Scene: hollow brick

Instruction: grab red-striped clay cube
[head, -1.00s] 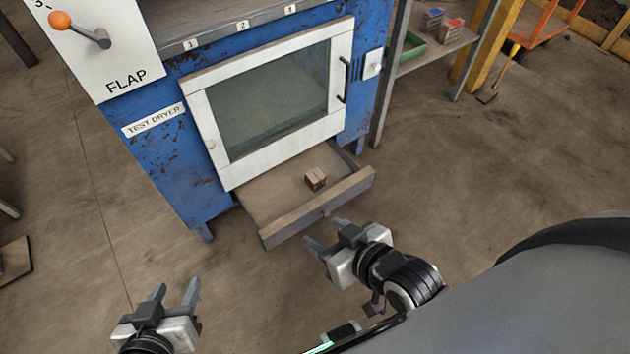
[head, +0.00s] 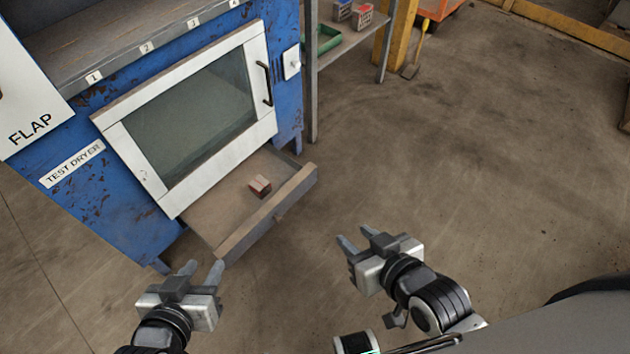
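A small cube with red and pale faces (head: 260,186) lies in the pulled-out drawer (head: 234,242) under the test dryer. It looks like the red-striped clay cube, though its stripes are small in this view.
The blue test dryer (head: 115,200) has a closed white-framed glass door (head: 190,120) above the drawer. A shelf (head: 350,42) at the back holds a green tray (head: 324,40), a blue-marked block (head: 342,9) and a red-marked block (head: 362,16).

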